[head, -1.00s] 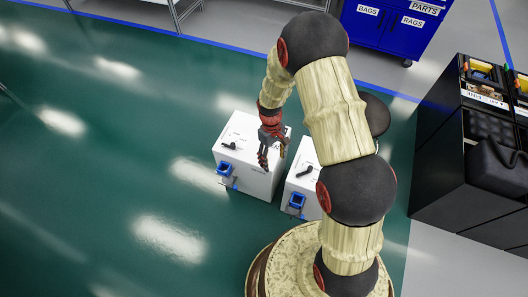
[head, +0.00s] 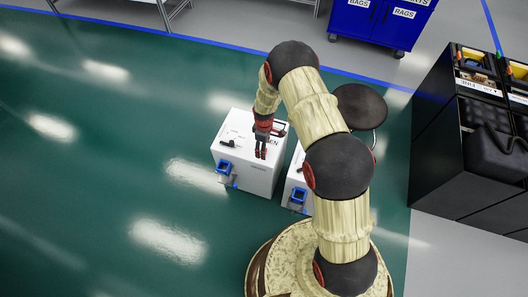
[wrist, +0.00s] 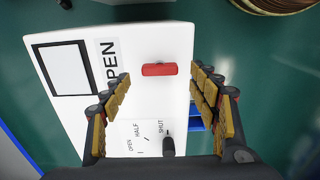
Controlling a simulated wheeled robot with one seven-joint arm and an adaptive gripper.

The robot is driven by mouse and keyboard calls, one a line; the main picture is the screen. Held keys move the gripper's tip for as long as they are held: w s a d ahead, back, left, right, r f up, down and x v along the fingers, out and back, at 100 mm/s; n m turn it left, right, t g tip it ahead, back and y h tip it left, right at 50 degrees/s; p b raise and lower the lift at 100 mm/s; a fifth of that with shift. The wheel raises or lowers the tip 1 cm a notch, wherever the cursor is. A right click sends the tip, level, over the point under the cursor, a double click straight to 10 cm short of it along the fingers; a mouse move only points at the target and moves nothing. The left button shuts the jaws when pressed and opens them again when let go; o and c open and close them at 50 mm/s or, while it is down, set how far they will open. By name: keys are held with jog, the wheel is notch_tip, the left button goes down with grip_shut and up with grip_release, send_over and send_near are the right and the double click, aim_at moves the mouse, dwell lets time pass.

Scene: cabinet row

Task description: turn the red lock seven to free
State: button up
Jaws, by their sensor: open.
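A red bar-shaped handle (wrist: 159,69) sits on the white face of a cabinet in the wrist view, lying crosswise in the picture. No number can be read on it. The word OPEN (wrist: 110,62) is printed to its left. My gripper (wrist: 161,76) is open and empty, with one finger on each side of the red handle; I cannot tell how far above it the tips are. In the head view my gripper (head: 262,150) is over the left white cabinet (head: 247,172), and the arm hides part of its top.
A black lever (wrist: 168,146) with OPEN, HALF and SHUT marks is near the gripper's base in the wrist view. A black-framed panel (wrist: 66,68) is at left. A second white cabinet (head: 296,183), a black stool (head: 360,106) and black storage units (head: 465,150) stand to the right.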

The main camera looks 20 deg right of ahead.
jog(key=shift+f+b, duration=0.4)
jog(key=shift+f, duration=1.2)
jog(key=shift+c, duration=0.7)
jog(key=c, duration=1)
